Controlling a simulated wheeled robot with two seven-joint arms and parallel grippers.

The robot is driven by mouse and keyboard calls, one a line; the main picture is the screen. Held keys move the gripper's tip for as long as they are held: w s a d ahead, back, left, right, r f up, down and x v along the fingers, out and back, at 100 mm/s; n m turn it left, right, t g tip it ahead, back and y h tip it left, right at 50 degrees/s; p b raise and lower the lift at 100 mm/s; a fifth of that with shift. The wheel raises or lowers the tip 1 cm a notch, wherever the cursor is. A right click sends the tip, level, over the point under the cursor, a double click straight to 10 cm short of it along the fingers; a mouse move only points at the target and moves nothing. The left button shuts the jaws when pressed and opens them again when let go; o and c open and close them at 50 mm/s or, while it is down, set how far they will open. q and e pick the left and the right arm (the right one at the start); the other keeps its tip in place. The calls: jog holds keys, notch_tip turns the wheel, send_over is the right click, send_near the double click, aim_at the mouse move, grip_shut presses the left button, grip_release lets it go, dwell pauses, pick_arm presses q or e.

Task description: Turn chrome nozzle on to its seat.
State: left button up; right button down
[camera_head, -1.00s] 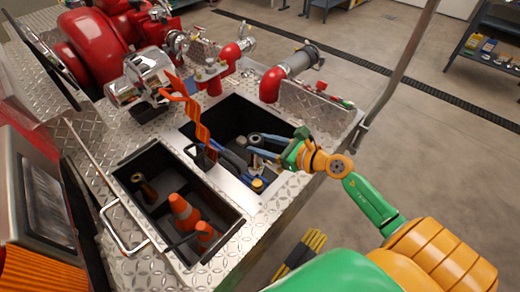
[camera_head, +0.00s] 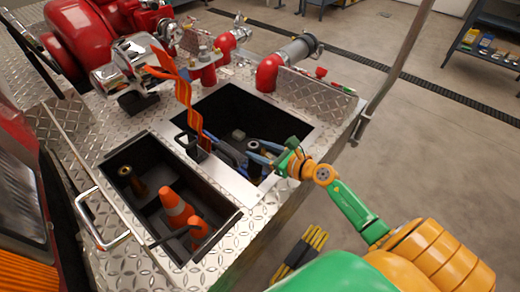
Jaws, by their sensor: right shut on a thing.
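My right gripper (camera_head: 256,154) reaches from the right into the larger black bin (camera_head: 285,122) in the diamond-plate deck. Its blue fingers are closed around a dark, upright, round-topped piece (camera_head: 255,172), which looks like a nozzle; little chrome shows on it and the fingers partly cover it. Its lower end is hidden in the dark bin, so I cannot tell whether it touches anything there. Another nozzle-like piece, brass and black (camera_head: 132,181), stands in the smaller left bin. I cannot make out the seat for certain. My left gripper is out of view.
Orange webbing (camera_head: 183,90) rises beside the larger bin. Chrome fittings (camera_head: 130,62), red pipes (camera_head: 268,72) and a grey-capped pipe (camera_head: 297,48) stand behind. A chrome handle (camera_head: 97,225) is at left.

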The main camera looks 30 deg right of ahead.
dwell(0.9)
jog(key=shift+f+b, duration=0.3)
jog(key=shift+b, duration=0.05)
jog(key=shift+f+b, duration=1.1)
jog(key=shift+f, duration=0.1)
dwell(1.2)
jog(key=shift+s+r+m+t+h+p, duration=0.1)
jog(key=shift+r+m+t+h+p, duration=0.25)
jog(key=shift+p, duration=0.75)
jog(key=m+h+p, duration=0.3)
jog(key=h+p, duration=0.1)
jog(key=p, duration=0.1)
jog(key=shift+m+p, duration=0.25)
jog(key=shift+p, duration=0.05)
jog(key=shift+f+m+h, duration=0.1)
jog(key=shift+m+h, duration=0.2)
jog(key=shift+h, duration=0.25)
jog(key=shift+f+h, duration=0.25)
jog(key=shift+h, duration=0.05)
